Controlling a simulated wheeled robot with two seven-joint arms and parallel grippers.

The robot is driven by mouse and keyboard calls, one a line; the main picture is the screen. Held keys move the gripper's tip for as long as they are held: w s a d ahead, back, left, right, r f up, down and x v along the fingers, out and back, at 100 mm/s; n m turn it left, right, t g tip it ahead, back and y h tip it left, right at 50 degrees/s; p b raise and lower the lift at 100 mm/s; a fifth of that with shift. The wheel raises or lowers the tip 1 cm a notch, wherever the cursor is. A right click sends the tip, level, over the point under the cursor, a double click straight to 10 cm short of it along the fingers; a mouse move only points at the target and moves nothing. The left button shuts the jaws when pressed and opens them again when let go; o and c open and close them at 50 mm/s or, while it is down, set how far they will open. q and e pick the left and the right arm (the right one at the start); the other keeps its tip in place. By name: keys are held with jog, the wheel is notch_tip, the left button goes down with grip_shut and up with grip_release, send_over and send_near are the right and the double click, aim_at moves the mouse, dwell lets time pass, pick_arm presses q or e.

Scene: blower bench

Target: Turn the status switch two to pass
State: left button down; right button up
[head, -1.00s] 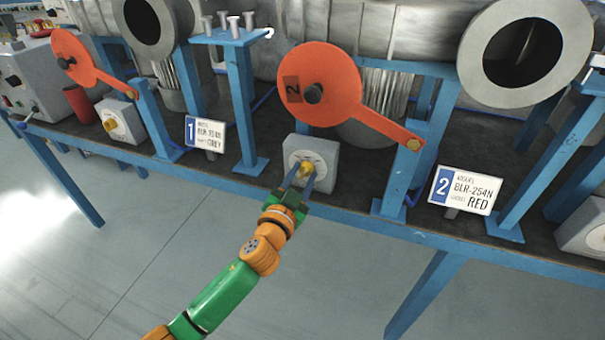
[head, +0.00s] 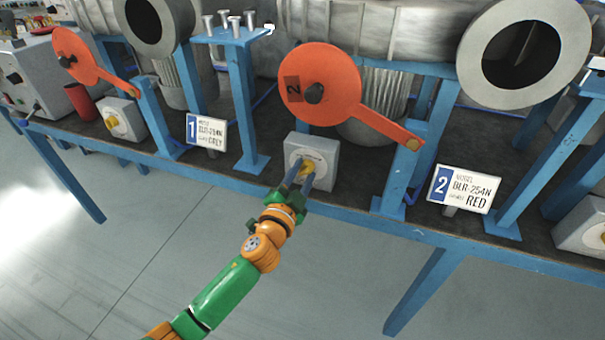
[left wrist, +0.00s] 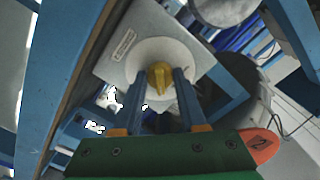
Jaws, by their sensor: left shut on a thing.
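The status switch two is a grey box (head: 325,157) on the bench behind the middle front edge. It has a round pale dial and a yellow knob (head: 307,170). My left gripper (head: 300,177) comes from below and is shut on the knob, a finger on each side. In the left wrist view the yellow knob (left wrist: 160,75) stands between the blue fingertips, in front of the pale dial (left wrist: 190,58). The dial markings are too small or covered to read, so I cannot tell the setting. My right gripper is not in view.
An orange disc lever (head: 335,92) marked 2 hangs above the switch. Sign 2 (head: 465,190) stands to the right and sign 1 (head: 206,134) to the left. Another switch box (head: 122,120) sits farther left. Blue posts (head: 250,125) flank the switch. The floor in front is clear.

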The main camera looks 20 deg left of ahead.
pick_arm(q)
jog(key=shift+c, duration=2.3)
grip_release()
jog(key=shift+s, duration=0.1)
jog(key=s, duration=0.7)
jog(key=shift+a, duration=0.15)
